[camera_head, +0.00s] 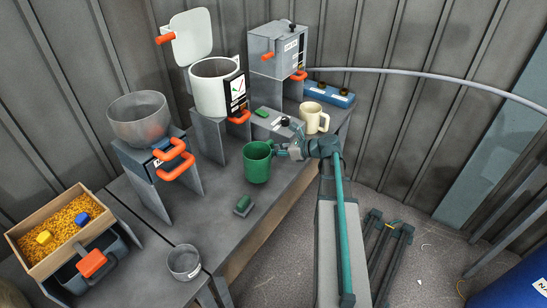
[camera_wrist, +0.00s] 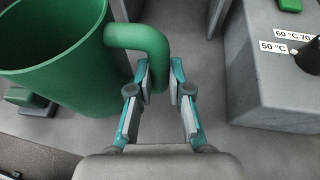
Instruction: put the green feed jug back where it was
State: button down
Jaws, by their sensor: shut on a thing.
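The green feed jug (camera_head: 256,162) is upright over the right part of the grey bench. I cannot tell whether its base touches the bench top. My gripper (camera_head: 287,151) comes from the right and is shut on the jug's handle. In the wrist view the green jug (camera_wrist: 55,45) fills the upper left, and its handle curves down between the fingertips of my gripper (camera_wrist: 160,78). The jug looks empty inside.
A grey control box (camera_head: 266,124) with temperature labels stands behind my gripper, near a cream jug (camera_head: 312,116). A green-topped block (camera_head: 243,206) lies in front of the jug. A grey bowl (camera_head: 185,261) stands at the front left. Bare bench (camera_head: 210,222) lies between.

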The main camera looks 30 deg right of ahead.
jog(key=shift+w+f, duration=0.35)
jog(key=shift+f, duration=1.6)
jog(key=shift+f, duration=0.15)
jog(key=c, duration=1.1)
grip_release()
